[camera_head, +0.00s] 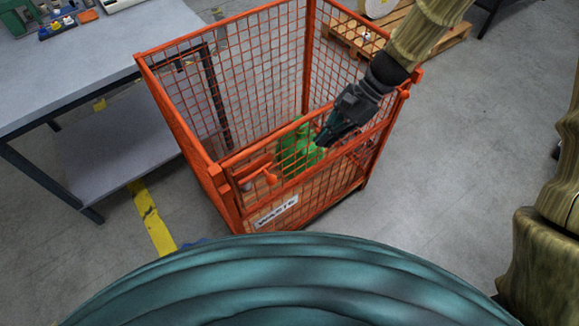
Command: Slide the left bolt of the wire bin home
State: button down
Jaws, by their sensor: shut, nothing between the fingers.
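The wire bin (178,121) is an orange mesh cage, open at the top, standing on the floor in the middle of the view. Its front panel carries a white "WASTE" sign (277,211). My gripper (322,143) reaches in from the upper right and points down-left. It is shut and empty, at the right part of the front panel's top rail, well right of the front-left post. I cannot tell whether it touches the rail.
A grey workbench (75,65) with a lower shelf stands close on the left. Floor (450,160) is clear right of the bin.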

aim_at(273, 181)
jog(key=shift+a, duration=0.1)
dwell(0.3)
jog(key=s+a+r+p+x, duration=0.1)
jog(key=p+x, duration=0.3)
jog(key=x, duration=0.9)
jog(key=shift+a+r, duration=0.35)
jog(key=shift+a, duration=0.1)
jog(key=s+a, duration=0.1)
jog(key=a, duration=0.1)
jog(key=s+a, duration=0.2)
jog(key=shift+b, duration=0.4)
